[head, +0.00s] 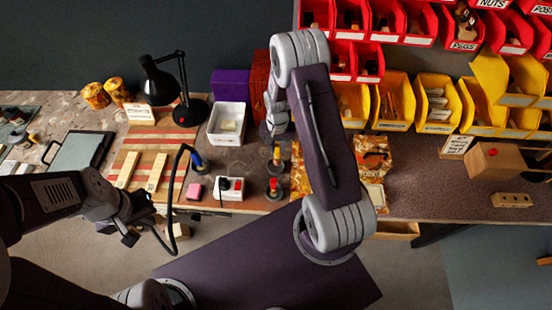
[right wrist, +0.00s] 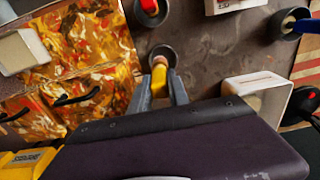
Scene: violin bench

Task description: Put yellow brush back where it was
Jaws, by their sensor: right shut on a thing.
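The yellow brush (head: 277,154) is upright at a small dark round holder (head: 275,167) near the middle of the bench. In the right wrist view the brush (right wrist: 160,78) is between the two grey fingers of my right gripper (right wrist: 161,92), which is shut on it. Its lower end meets the holder's opening (right wrist: 162,52); I cannot tell how deep it sits. In the head view my right gripper (head: 277,128) is partly hidden by its arm. My left gripper (head: 131,236) hangs in front of the bench's left part, away from the brush; its jaws are unclear.
A red brush in a holder (head: 273,188) stands just nearer, and a blue one (head: 197,161) to the left. A white open box (head: 227,123) is close by on the left.

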